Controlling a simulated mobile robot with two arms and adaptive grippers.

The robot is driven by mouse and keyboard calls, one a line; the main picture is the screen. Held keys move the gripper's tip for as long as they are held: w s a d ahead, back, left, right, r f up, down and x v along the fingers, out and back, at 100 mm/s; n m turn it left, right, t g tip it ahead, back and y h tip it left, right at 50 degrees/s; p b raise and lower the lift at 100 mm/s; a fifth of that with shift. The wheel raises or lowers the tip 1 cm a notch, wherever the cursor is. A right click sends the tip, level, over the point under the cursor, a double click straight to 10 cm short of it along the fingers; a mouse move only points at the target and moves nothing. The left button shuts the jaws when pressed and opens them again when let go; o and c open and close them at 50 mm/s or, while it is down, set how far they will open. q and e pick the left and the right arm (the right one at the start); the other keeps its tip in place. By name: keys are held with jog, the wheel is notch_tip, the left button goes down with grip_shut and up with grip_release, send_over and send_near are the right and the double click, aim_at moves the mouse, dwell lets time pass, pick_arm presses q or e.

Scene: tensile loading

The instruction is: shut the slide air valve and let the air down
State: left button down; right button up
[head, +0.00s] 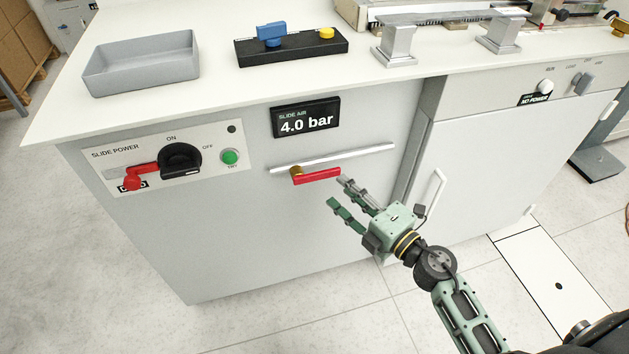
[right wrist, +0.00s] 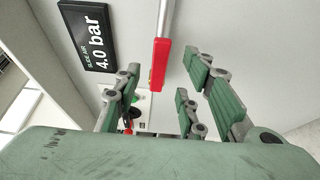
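The slide air valve has a red lever (head: 318,176) on a brass body (head: 296,173), mounted at a silver pipe (head: 350,156) on the cabinet front. The lever lies roughly along the pipe, pointing right. The slide air display (head: 306,119) above reads 4.0 bar; it also shows in the right wrist view (right wrist: 88,38). My right gripper (head: 337,191) is open and empty, just right of and below the lever's free end. In the right wrist view, the red lever (right wrist: 158,66) appears between the spread fingers (right wrist: 160,92); contact cannot be told. My left gripper is out of view.
A slide power panel (head: 165,160) with a black knob, a red lever and a green button is at left. A black block (head: 291,48) with blue and yellow parts and a grey tray (head: 141,64) are on the top. A cabinet handle (head: 432,198) is to the right.

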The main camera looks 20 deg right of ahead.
aim_at(328, 176)
jog(key=x, duration=0.7)
jog(key=shift+w, duration=0.25)
grip_shut()
dwell(0.3)
